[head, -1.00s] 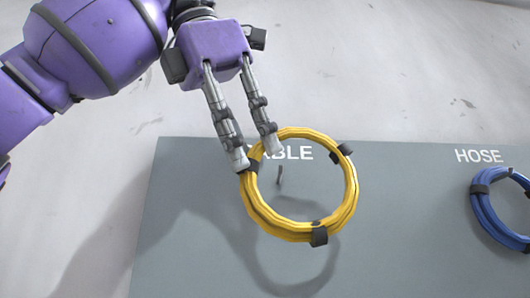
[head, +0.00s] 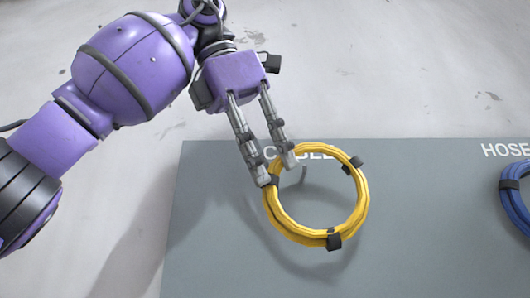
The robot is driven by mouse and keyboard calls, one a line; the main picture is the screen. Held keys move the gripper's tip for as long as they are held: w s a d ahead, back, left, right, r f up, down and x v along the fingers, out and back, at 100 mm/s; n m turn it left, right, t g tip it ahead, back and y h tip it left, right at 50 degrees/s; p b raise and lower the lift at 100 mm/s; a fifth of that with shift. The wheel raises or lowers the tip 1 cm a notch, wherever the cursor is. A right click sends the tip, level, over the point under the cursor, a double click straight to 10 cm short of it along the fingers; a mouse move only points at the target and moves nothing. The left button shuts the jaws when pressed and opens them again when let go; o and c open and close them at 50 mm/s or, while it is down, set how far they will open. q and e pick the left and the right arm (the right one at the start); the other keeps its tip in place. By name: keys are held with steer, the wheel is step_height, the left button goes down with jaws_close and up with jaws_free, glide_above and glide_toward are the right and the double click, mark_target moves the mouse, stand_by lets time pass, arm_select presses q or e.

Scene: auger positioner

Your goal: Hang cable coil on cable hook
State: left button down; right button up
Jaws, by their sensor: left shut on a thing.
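The yellow cable coil (head: 283,221), bound with black straps, is in the middle of the head view. My left gripper (head: 276,173) is shut on the coil's upper left rim, near a black strap. The coil faces the grey board, in front of it, and its shadow falls on the board. The cable hook (head: 304,174) is a small dark peg seen through the coil's opening, near its top, below the partly covered CABLE lettering. Whether the coil touches the hook I cannot tell. My right gripper is not in view.
The grey board (head: 215,240) fills the lower part of the view. A blue coil (head: 515,205) is at the right edge under the HOSE lettering (head: 506,150). The board between the two coils is clear. A pale, scuffed surface lies above the board.

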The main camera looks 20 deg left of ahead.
arm_select(q)
steer(key=shift+w+a+f, duration=0.2)
steer(key=shift+w, duration=0.6)
steer(key=shift+w+a+f, duration=0.15)
steer(key=shift+w+a, duration=0.1)
steer(key=shift+w, duration=0.5)
steer(key=shift+w+a+f, duration=0.2)
steer(key=shift+w, duration=0.6)
steer(key=c, duration=1.5)
jaws_free()
steer(key=shift+f, duration=0.15)
steer(key=shift+v, duration=3.85)
